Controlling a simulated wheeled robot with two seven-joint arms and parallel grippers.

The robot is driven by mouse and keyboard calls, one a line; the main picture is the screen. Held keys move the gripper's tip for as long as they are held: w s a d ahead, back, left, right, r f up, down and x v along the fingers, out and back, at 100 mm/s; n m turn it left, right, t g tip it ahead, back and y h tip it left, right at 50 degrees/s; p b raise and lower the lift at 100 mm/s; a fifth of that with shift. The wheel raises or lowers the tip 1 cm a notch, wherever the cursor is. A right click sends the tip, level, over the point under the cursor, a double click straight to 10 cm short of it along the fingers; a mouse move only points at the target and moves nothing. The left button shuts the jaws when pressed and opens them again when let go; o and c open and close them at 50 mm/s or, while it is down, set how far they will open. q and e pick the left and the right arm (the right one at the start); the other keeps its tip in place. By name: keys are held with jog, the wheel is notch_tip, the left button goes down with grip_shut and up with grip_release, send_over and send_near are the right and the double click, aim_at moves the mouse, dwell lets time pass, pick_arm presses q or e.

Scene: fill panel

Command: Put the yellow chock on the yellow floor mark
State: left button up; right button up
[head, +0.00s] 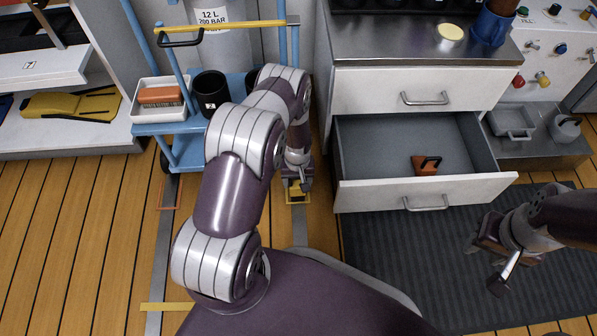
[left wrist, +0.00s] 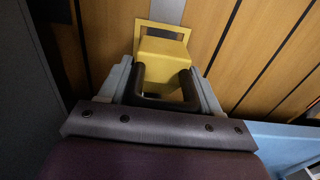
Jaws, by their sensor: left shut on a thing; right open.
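The yellow chock (left wrist: 163,58) with a black handle (left wrist: 164,92) is between the fingers of my left gripper (left wrist: 165,95), which is shut on the handle. In the head view my left gripper (head: 298,180) is low beside the blue cart, and the chock is mostly hidden. The yellow floor mark (head: 298,202) is a square outline on the grey floor strip; its far edge also shows in the left wrist view (left wrist: 163,26), beyond the chock. The chock overlaps the mark's outline in view; I cannot tell whether it touches the floor. My right gripper (head: 492,268) is open and empty above the dark mat.
An open drawer (head: 350,195) holding an orange chock (head: 425,169) juts out right of my left gripper. The blue cart (head: 185,150) stands to its left. An orange floor mark (head: 161,194) lies on the left strip. The wooden floor in front is clear.

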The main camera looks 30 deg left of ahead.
aim_at(298, 180)
pick_arm(q)
jog(key=shift+w+a+f, duration=0.1)
jog(key=shift+w+f, duration=0.1)
jog(key=shift+w, duration=0.05)
notch_tip(298, 180, down, 4)
jog(key=b, duration=0.3)
jog(key=shift+r+b, duration=0.25)
jog(key=shift+b, duration=0.1)
jog(key=shift+r, duration=0.25)
jog(key=shift+f, duration=0.15)
jog(key=o, duration=1.3)
